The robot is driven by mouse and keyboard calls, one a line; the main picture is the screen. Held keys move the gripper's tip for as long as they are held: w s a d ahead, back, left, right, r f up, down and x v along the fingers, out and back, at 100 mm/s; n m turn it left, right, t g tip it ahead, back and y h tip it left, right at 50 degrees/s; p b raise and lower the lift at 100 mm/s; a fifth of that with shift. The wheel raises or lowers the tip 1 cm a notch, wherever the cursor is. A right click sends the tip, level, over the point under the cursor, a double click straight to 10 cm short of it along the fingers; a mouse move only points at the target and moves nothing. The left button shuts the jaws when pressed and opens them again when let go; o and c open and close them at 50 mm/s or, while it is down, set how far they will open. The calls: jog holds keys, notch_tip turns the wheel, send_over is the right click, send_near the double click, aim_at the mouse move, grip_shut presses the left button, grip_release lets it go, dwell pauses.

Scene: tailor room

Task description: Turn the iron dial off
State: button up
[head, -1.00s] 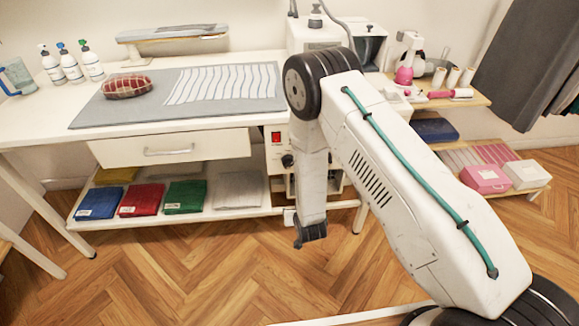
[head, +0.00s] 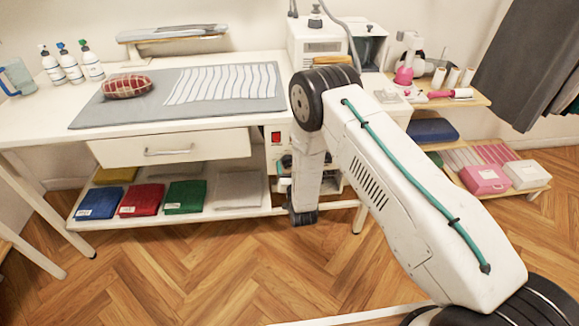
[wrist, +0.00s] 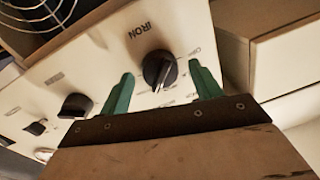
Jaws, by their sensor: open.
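The iron dial (wrist: 158,70) is a round black knob on a cream panel (wrist: 110,50), under the printed word IRON, in the wrist view. Its pointer ridge slants down toward small printed marks, which are too blurred to read. My gripper (wrist: 162,86) is open, with one green finger to the left of the dial and one to the right. I see no clear contact, and cannot tell how far the fingertips are from the panel. In the head view my arm hides the gripper and the dial.
Other black knobs (wrist: 75,105) sit left of the iron dial. A wire fan guard (wrist: 35,15) is at upper left. In the head view a red switch (head: 276,136) shows on the cabinet beside the drawer (head: 168,148). Folded cloths (head: 142,199) lie on the low shelf.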

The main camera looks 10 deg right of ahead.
jog(key=shift+w, duration=0.4)
jog(key=c, duration=1)
